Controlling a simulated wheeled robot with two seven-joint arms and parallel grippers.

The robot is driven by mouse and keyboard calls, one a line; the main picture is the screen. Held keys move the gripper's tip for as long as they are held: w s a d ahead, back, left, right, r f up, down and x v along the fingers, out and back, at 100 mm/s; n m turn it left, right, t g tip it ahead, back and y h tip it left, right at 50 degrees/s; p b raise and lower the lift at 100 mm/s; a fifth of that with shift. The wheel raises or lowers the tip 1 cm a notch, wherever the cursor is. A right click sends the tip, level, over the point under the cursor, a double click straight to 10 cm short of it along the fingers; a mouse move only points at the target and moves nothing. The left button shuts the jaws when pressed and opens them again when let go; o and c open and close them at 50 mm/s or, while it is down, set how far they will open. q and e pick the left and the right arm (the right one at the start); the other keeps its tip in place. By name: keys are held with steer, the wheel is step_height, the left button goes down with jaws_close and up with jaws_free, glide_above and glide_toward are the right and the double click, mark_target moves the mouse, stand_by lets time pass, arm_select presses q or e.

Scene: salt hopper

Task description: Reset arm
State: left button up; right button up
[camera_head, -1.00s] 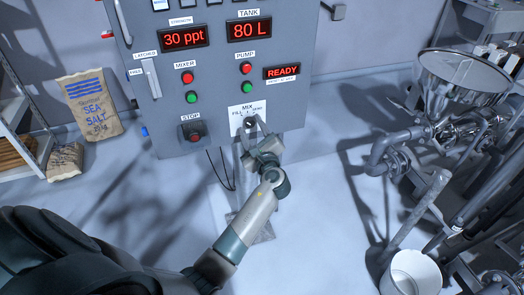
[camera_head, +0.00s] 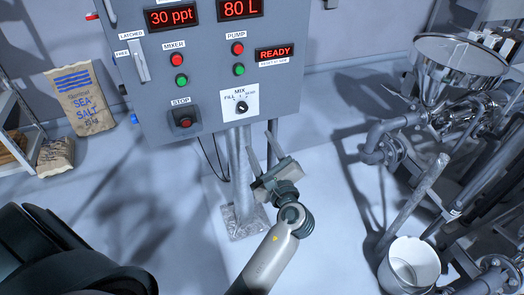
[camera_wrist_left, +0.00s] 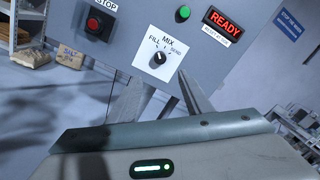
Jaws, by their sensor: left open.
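My left gripper (camera_head: 262,150) is open and empty, in front of and below the grey control panel (camera_head: 145,100). Its two fingers point up toward the panel and are apart from it. The black selector knob (camera_head: 241,106) on the white FILL/MIX/SEND plate is just above the fingertips and untouched. In the left wrist view the knob (camera_wrist_left: 159,58) shows beyond the gap between the fingers (camera_wrist_left: 162,92). My right gripper is not in view.
Salt bags (camera_head: 83,98) stand at the left by a shelf. A steel hopper (camera_head: 460,62) with pipes and a white bucket (camera_head: 410,268) fill the right side. The floor between panel and pipes is clear. The panel reads 30 ppt, 80 L and READY.

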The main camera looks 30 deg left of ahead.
arm_select(q)
steer(key=shift+s+d, duration=0.25)
stand_by(0.4)
steer(key=s+d+f+n+g+h, duration=0.1)
steer(key=s+d+f+h, duration=0.15)
steer(key=f, duration=1.15)
steer(key=s+d+f+n+g+h, duration=0.15)
steer(key=d+f+h, duration=0.25)
steer(key=f, duration=0.9)
steer(key=s+d+f+g+h, duration=0.1)
steer(key=s+d+f+h, duration=0.2)
steer(key=f, duration=1.1)
steer(key=s+f+n+g+h, duration=0.4)
steer(key=s+f+n, duration=0.3)
steer(key=s+f, duration=1.15)
steer(key=s+a+f+n+g, duration=0.1)
steer(key=s+f+n, duration=0.2)
steer(key=s, duration=0.6)
steer(key=s+a+f+n+g, duration=0.1)
steer(key=s+a+f+n, duration=0.1)
steer(key=s, duration=0.8)
steer(key=shift+a+f+n, duration=0.3)
steer(key=shift+f+n, duration=0.35)
steer(key=shift+n, duration=0.4)
